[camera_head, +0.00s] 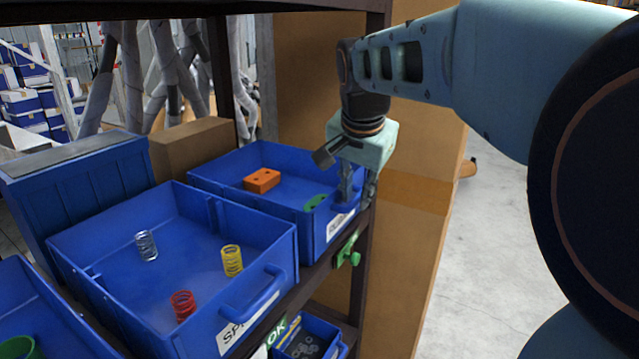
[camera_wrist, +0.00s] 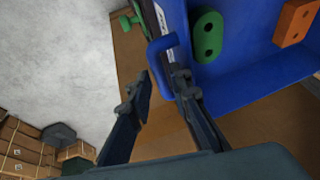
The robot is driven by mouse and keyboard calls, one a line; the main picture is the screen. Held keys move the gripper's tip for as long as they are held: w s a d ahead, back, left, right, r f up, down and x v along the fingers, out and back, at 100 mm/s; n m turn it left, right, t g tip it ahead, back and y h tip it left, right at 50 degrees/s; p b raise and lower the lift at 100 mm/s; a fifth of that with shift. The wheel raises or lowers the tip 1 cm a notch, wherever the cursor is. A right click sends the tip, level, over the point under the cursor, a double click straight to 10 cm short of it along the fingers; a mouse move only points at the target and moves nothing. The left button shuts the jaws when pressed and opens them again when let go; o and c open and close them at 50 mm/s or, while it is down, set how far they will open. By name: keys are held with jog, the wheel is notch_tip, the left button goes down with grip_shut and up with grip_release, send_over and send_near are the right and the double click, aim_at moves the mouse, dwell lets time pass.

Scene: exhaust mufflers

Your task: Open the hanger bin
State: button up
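The hanger bin (camera_head: 262,207) is a blue open-topped bin at the back of the shelf row in the head view. It holds an orange hanger (camera_head: 262,180) and a green hanger (camera_head: 315,202). Its front carries a white label (camera_head: 341,221), partly hidden by my gripper (camera_head: 347,185). In the wrist view the bin (camera_wrist: 250,70) shows at upper right, with its blue handle (camera_wrist: 154,56) sticking out from the front. My gripper (camera_wrist: 163,86) is open, its two fingers apart at the handle's near side. I cannot tell whether they touch the handle.
The spring bin (camera_head: 205,225), with several coil springs, stands beside it. A green knob-like part (camera_head: 348,250) is on the dark shelf edge below. A smaller blue bin (camera_head: 310,338) sits lower. A large cardboard box (camera_head: 420,215) stands right of the shelf; floor beyond is clear.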

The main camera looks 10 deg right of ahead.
grip_shut()
jog(key=shift+s+d, duration=0.1)
dwell(0.3)
